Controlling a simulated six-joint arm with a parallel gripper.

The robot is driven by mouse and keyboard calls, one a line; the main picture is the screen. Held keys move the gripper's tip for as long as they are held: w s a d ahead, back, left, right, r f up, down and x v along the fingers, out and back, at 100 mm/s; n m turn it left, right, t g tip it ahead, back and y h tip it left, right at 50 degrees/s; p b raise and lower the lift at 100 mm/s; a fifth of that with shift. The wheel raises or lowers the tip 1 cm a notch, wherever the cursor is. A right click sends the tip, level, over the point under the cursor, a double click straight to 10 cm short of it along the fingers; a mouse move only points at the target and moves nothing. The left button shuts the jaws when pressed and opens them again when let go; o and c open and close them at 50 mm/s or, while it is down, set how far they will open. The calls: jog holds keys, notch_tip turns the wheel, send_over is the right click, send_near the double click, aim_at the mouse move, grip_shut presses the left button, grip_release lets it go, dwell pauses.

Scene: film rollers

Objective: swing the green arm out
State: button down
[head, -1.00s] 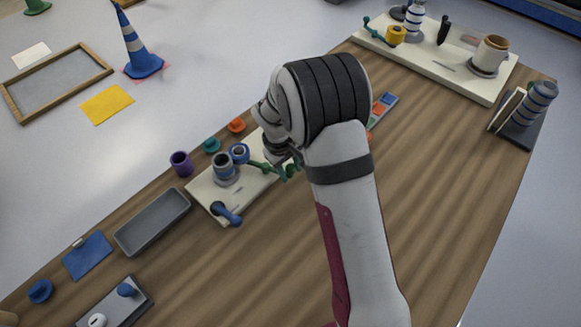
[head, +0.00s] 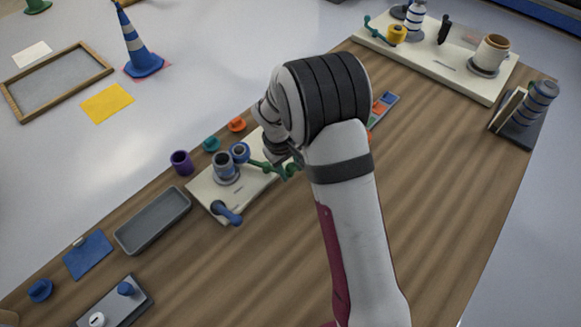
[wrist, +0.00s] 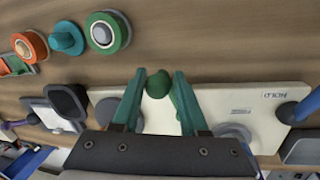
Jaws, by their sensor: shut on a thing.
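The green arm (head: 262,166) is a thin lever with a knob, low over a cream plate (head: 203,191) on the wooden bench. It runs right from beside the blue-grey rollers (head: 225,168) to my gripper. In the wrist view, its round green knob (wrist: 158,85) sits between the teal fingers of my gripper (wrist: 160,76), which is shut on it. Part of the green arm shows beside the right finger.
A blue lever (head: 228,213) stands at the plate's near end, with a grey tray (head: 153,221) to its left. Teal (head: 211,144) and orange (head: 237,125) pieces and a purple cup (head: 181,162) line the far edge. Bare bench lies right of my arm.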

jog(key=shift+s+a+r+m, duration=0.1)
jog(key=shift+a+r+m, duration=0.05)
jog(key=shift+m, duration=0.35)
jog(key=shift+s+a+m+g, duration=0.15)
jog(key=shift+s+a+m, duration=0.2)
jog(key=shift+m, duration=0.45)
jog(key=shift+s+a+m+g, duration=0.15)
jog(key=shift+s+a+m, duration=0.2)
jog(key=shift+m, duration=0.45)
jog(key=shift+s+a+m+g, duration=0.2)
jog(key=shift+a+m, duration=0.15)
jog(key=shift+m, duration=0.3)
jog(key=shift+s+a+m+g, duration=0.1)
jog(key=shift+s+a+m, duration=0.2)
jog(key=shift+m, duration=0.4)
jog(key=shift+s+a+m+g, duration=0.15)
jog(key=shift+a+m, duration=0.25)
jog(key=shift+m, duration=0.25)
jog(key=shift+a+m, duration=0.15)
jog(key=shift+m, duration=0.15)
jog(key=c, duration=0.5)
grip_release()
jog(key=shift+s, duration=0.2)
jog(key=shift+c, duration=0.2)
notch_tip(320, 180, up, 15)
jog(key=a, duration=0.2)
jog(key=shift+w+a+r, duration=0.15)
jog(key=shift+w+a, duration=0.15)
jog(key=shift+a, duration=0.1)
